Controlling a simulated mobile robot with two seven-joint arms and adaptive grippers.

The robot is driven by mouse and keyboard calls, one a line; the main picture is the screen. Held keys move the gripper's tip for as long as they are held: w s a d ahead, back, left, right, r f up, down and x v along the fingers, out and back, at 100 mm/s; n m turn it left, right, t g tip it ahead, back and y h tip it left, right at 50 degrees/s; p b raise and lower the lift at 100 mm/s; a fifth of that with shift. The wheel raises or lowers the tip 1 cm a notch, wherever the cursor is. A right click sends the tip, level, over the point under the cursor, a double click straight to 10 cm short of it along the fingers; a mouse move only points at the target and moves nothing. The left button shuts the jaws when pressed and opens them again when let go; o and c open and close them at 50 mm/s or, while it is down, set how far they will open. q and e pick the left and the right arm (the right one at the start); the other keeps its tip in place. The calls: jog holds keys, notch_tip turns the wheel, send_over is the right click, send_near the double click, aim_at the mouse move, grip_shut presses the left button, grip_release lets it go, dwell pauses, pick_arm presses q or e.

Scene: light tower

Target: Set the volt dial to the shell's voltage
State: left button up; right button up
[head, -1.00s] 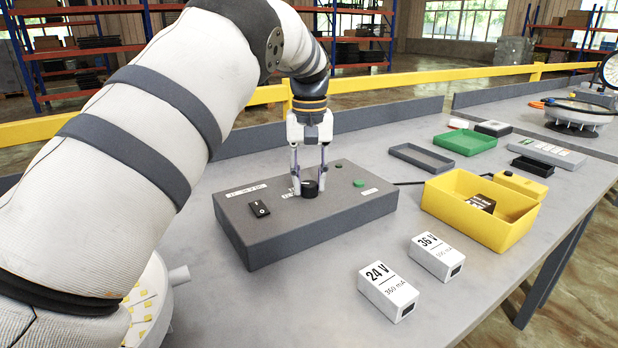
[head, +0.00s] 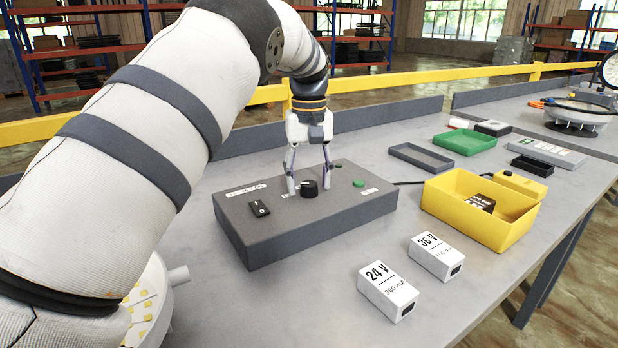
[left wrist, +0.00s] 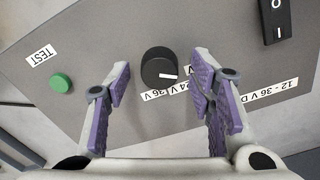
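The volt dial is a round black knob (head: 309,188) with a white pointer line, on the grey control box (head: 330,226). In the left wrist view the dial (left wrist: 159,67) has its pointer toward the right. My right gripper is out of view.
The box also has a black rocker switch (head: 259,208) and a green TEST button (head: 359,183). White 24 V (head: 388,291) and 36 V (head: 437,257) boxes stand in front. A yellow bin (head: 470,221), green tray (head: 465,143) and grey tray (head: 421,158) lie to the right.

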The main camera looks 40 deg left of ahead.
aim_at(309, 183)
pick_arm(q)
notch_tip(309, 183, up, 12)
dwell(0.6)
